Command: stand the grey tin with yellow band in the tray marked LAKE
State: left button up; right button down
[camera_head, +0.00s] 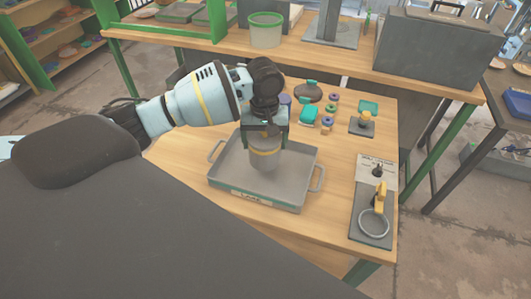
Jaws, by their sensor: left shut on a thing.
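The grey tin with yellow band (264,158) is upright, inside the outline of the grey tray (300,186). The tray has a handle at each side and a label on its front wall; the lettering is too small to read surely. My left gripper (264,137) comes down from above and is shut on the tin's upper part. I cannot tell whether the tin's base touches the tray floor. The gripper hides the tin's top. My right gripper is not in view.
Behind the tray are a teal block (309,115), a dark lidded pot (308,92) and several small spools. A grey board with a ring and yellow handle (380,197) lies at the right.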

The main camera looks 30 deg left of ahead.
pick_arm(q)
notch_tip(320, 180, down, 5)
jog(key=shift+r+b, duration=0.1)
jog(key=shift+b, duration=0.2)
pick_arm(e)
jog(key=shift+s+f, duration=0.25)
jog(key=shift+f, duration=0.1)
pick_arm(q)
jog(key=o, duration=1.2)
jog(key=shift+f, duration=0.2)
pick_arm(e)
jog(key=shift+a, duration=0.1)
pick_arm(q)
jog(key=shift+r, duration=0.15)
notch_tip(320, 180, up, 11)
jog(key=shift+r+p, duration=0.1)
jog(key=shift+p, duration=0.6)
jog(key=shift+r, duration=0.45)
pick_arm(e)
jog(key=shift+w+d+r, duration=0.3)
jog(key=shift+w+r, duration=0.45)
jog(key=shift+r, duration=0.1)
